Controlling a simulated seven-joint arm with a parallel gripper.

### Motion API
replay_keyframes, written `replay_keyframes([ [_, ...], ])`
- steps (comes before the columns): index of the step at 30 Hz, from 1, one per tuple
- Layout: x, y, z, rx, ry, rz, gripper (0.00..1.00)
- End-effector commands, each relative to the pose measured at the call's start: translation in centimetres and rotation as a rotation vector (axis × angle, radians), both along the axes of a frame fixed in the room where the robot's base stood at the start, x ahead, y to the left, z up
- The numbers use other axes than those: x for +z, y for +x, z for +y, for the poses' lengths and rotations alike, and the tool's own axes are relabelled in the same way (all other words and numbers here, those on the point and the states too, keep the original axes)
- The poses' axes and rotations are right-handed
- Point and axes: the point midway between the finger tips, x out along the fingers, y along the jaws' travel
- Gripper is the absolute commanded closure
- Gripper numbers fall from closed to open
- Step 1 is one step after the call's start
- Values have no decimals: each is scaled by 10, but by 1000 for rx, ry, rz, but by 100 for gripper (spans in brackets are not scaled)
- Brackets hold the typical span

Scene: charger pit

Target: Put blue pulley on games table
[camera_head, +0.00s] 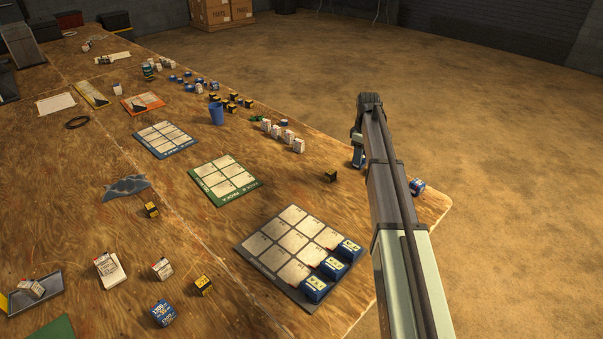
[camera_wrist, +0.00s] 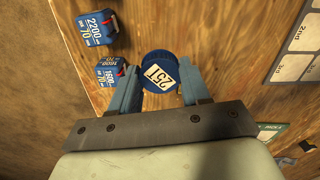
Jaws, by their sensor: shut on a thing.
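A round blue pulley (camera_wrist: 158,64) with a white "25T" label sits between the two fingers of my gripper (camera_wrist: 159,82) in the wrist view. My gripper is shut on it, and its label faces the wrist camera. In the head view, my gripper (camera_head: 358,150) is at the far end of my arm, near the right edge of the large wooden table (camera_head: 240,140). The pulley is hard to make out there. I cannot tell its height above the table. No surface in view is plainly marked as the games table.
Blue boxes, one marked "2200 70" (camera_wrist: 97,22) and one "1600 70" (camera_wrist: 112,74), stand left of my gripper in the wrist view. Gridded mats, one with blue blocks (camera_head: 335,264), lie on the table. A blue cup (camera_head: 216,114) and several small boxes stand farther back.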

Motion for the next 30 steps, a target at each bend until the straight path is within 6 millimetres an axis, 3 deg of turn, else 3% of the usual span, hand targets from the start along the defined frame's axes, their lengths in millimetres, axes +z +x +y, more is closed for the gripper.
replay_keyframes([
  [5,-9,-1,0,-5,0,1,85],
  [15,-58,-1,0,-4,0,1,85],
  [30,-101,-1,0,-4,0,0,85],
])
